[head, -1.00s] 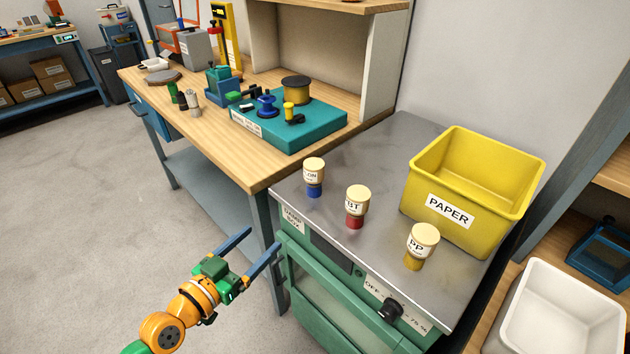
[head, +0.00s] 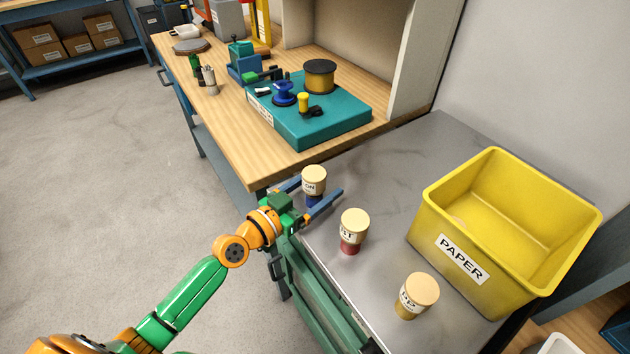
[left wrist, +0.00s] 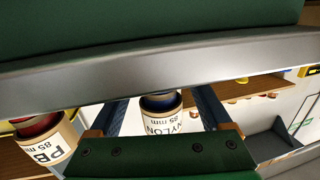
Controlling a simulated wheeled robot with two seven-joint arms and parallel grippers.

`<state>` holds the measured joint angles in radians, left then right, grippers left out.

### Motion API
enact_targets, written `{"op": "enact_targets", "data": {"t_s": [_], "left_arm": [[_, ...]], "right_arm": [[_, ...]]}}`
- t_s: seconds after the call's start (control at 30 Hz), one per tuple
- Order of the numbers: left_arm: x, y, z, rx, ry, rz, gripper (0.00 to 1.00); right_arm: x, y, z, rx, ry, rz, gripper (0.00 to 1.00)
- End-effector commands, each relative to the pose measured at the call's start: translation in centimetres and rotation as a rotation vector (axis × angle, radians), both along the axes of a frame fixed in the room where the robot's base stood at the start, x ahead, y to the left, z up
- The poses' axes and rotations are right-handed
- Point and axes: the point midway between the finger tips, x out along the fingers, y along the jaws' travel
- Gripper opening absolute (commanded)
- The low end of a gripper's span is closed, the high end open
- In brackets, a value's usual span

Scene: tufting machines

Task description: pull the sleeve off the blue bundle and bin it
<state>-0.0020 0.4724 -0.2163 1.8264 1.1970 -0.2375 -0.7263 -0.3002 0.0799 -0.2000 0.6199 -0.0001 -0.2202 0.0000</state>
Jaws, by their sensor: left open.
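The blue bundle (head: 313,201) stands upright on the grey metal top, with a cream paper sleeve (head: 313,181) around its upper part. My left gripper (head: 320,187) is open, with one finger on each side of the bundle. In the left wrist view, the sleeve (left wrist: 163,121) reads NYLON 85 mm, and gaps show between it and both fingers. The blue base is partly hidden by the gripper in the head view. The yellow bin (head: 431,222) labelled PAPER stands at the right on the same top. My right gripper is not in view.
A red bundle (head: 350,246) and a yellow bundle (head: 407,312), both sleeved, stand nearer on the metal top (head: 378,185). A wooden bench (head: 225,128) with a teal block (head: 318,127) adjoins at the back left. The metal top behind the bundles is clear.

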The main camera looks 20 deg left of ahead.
Motion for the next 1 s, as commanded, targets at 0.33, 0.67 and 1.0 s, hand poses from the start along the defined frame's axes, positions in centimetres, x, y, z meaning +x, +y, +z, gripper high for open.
{"op": "enact_targets", "data": {"t_s": [0.33, 0.67, 1.0], "left_arm": [[1.4, -0.8, -0.2, 0.002, 0.001, -0.002, 0.77], [1.3, -0.7, -0.2, 0.001, 0.002, -0.001, 0.0], [1.3, -0.7, 1.1, -0.001, 0.0, -0.002, 0.0]], "right_arm": [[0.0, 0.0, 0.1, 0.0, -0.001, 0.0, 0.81], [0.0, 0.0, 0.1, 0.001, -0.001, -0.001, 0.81], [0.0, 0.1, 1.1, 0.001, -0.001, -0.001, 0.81]]}}
